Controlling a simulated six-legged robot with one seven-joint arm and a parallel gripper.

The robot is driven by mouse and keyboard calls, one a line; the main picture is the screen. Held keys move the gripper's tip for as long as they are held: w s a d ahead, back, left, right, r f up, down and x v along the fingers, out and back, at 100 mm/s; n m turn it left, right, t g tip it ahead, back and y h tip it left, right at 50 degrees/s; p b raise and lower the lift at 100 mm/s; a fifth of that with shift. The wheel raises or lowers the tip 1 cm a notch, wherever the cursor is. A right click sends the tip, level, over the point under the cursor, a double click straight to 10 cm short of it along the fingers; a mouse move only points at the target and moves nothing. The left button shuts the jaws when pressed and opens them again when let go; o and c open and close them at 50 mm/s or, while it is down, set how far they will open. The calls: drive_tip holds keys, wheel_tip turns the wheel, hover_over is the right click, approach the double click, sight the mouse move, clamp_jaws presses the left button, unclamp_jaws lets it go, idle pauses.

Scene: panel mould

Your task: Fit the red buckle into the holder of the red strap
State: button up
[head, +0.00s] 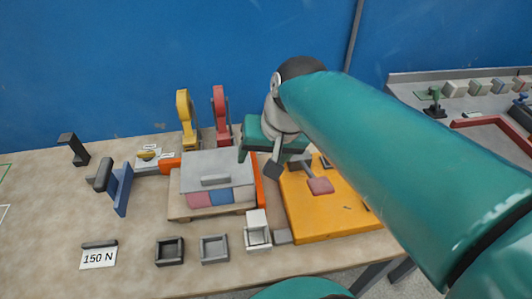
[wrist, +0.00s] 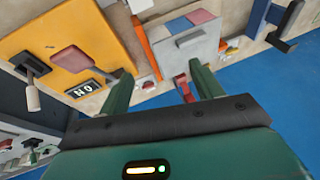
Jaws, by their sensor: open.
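A red upright piece with a curved top (head: 221,112) stands at the back of the bench, beside a similar yellow one (head: 185,115). I take the red piece for the red buckle or its strap; I cannot tell the two apart. In the wrist view a red piece (wrist: 182,88) shows near the inner side of the right finger, apart from the fingertips as far as I can see. My gripper (head: 268,152) is open and empty, right of the red piece in the head view; its two fingers also show in the wrist view (wrist: 160,72). The holder is not clearly seen.
A grey panel box (head: 217,168) with coloured blocks lies mid-bench. An orange-yellow plate (head: 300,215) with a reddish paddle (head: 320,186) is right of it. Open square boxes (head: 214,249) line the front. A blue upright piece (head: 122,188) stands left. The blue wall (head: 120,60) closes the back.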

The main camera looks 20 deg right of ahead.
drive_tip(key=s+n, duration=0.1)
drive_tip(key=s+n+t+h, duration=0.1)
drive_tip(key=s, duration=0.1)
drive_tip(key=s+n, duration=0.1)
drive_tip(key=s, duration=0.1)
drive_tip(key=shift+d+f+t+h, duration=0.35)
drive_tip(key=shift+f+t+h, duration=0.05)
